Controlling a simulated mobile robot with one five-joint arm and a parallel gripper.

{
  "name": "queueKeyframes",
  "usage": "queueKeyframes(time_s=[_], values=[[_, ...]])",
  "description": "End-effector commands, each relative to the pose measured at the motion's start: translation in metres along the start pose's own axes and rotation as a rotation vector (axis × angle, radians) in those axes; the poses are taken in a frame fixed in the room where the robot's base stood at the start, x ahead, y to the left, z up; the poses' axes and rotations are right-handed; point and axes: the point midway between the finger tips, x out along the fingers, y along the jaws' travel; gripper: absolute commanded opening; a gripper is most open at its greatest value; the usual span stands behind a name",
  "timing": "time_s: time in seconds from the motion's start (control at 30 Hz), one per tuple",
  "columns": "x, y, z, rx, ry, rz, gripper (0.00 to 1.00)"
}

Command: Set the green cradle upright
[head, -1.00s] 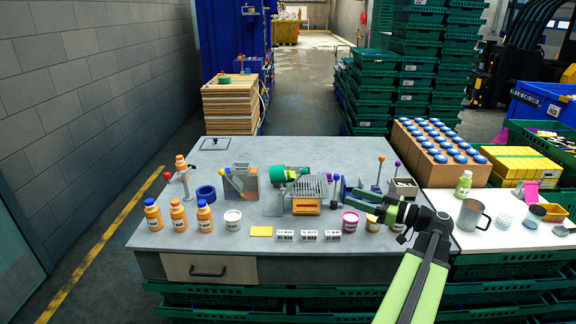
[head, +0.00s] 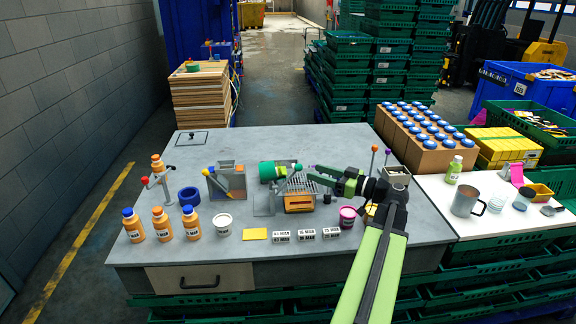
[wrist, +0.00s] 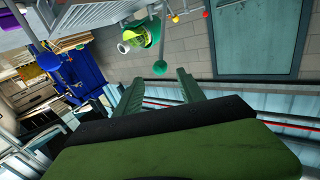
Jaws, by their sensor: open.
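The green cradle (head: 271,171) is a drum-like holder on a grey stand in the middle of the table, lying on its side in the head view. A lever ending in a green knob (head: 299,167) sticks out to its right. In the wrist view the cradle (wrist: 140,36) shows its open end, yellow-green inside, and the knob (wrist: 160,68) hangs just beyond my fingertips. My gripper (head: 314,172) is open and empty, pointing left, close to the right of the knob. I see a gap between them in the head view.
Orange bottles (head: 162,224), a pink tub (head: 347,216) and labelled blocks (head: 307,235) line the front.

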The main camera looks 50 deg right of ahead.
Motion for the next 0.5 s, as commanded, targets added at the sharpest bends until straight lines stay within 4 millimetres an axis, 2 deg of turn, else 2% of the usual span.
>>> queueKeyframes(time_s=[0.1, 0.3, 0.5], values=[[0.033, -0.001, 0.0, 0.0, 0.0, -0.005, 0.46], [0.08, -0.002, 0.0, -0.001, 0.0, -0.005, 0.46], [0.105, -0.002, 0.0, -0.001, 0.0, -0.003, 0.46]])
